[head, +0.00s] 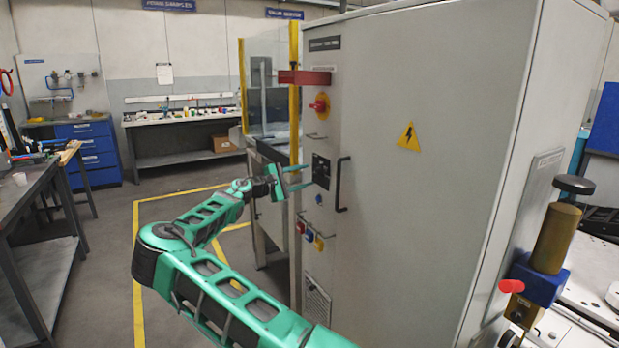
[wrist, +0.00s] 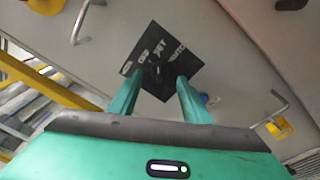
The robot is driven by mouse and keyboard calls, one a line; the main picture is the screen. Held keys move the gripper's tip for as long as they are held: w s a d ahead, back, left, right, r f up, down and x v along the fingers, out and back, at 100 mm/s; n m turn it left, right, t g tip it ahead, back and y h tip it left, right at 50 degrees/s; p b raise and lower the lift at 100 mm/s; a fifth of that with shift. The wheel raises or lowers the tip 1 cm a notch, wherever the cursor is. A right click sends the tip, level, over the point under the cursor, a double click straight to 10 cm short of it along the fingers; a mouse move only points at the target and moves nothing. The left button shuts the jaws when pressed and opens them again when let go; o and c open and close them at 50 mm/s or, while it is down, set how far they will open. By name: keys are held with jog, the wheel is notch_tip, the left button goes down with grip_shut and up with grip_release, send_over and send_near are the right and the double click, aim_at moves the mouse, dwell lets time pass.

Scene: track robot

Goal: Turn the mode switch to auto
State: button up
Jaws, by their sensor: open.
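The mode switch is a black square plate (head: 322,170) with a dark knob, on the narrow front of the grey cabinet. In the wrist view the plate (wrist: 160,52) looks turned like a diamond, with small white lettering that I cannot read fully. The dark knob (wrist: 154,73) shows between my fingertips, and its pointing direction is unclear. My gripper (head: 303,177) is open, its two green fingers pointing at the plate. In the wrist view the fingers of my gripper (wrist: 159,80) flank the knob's lower part; I cannot tell whether they touch it.
A black handle (head: 343,186) stands just right of the plate. A red rotary switch (head: 319,106) on yellow is above, under a red bracket (head: 304,77). A yellow-framed guard (head: 294,95) stands at left. The floor at left is open.

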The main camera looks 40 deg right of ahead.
aim_at(314, 173)
jog(key=shift+s+d, duration=0.2)
jog(key=shift+d, duration=1.6)
jog(key=c, duration=1)
jog(key=shift+s+d, duration=0.1)
jog(key=shift+d, duration=0.15)
jog(key=shift+c, duration=0.2)
jog(key=shift+a+f, duration=0.1)
jog(key=shift+a, duration=0.15)
jog(key=m, duration=0.3)
jog(key=shift+f, duration=0.1)
jog(key=m, duration=0.7)
jog(key=shift+w+a+f+g+h, duration=0.1)
jog(key=shift+w+f+g+h, duration=0.15)
jog(key=shift+g+h, duration=0.15)
